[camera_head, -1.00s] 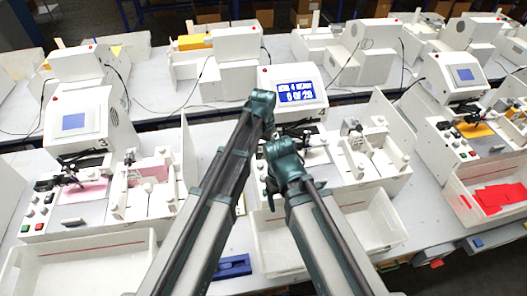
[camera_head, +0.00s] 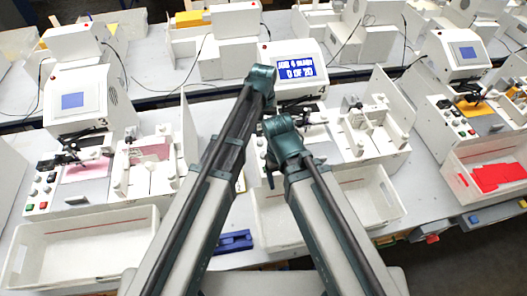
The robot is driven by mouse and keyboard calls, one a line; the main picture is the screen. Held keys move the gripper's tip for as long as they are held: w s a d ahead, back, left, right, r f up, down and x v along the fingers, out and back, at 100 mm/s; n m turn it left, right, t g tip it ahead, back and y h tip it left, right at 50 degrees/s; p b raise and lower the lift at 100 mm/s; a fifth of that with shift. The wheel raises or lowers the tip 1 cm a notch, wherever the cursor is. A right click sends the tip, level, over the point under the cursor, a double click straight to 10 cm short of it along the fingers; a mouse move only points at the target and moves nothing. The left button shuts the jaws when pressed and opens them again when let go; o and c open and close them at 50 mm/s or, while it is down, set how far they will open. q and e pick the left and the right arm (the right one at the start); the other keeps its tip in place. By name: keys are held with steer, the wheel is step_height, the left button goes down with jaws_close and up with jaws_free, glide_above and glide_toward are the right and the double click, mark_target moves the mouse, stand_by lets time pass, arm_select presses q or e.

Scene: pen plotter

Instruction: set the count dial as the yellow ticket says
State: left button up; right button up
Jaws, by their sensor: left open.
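Station 4's plotter stands at the centre, with a blue lit screen (camera_head: 297,69) showing a job line and what looks like "0 OF 20". My right gripper is hidden.
A white tray (camera_head: 388,214) sits in front of the machine. Similar plotters stand left (camera_head: 82,100) and right (camera_head: 458,55). A tray with red cards (camera_head: 498,177) is at right. A blue object (camera_head: 235,241) lies on the table's front edge.

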mark_target(264, 152)
arm_select(q)
step_height(264, 152, down, 14)
steer(key=b, duration=1.3)
steer(key=shift+b, duration=0.35)
steer(key=shift+r, duration=0.1)
steer(key=shift+c, duration=0.2)
jaws_close()
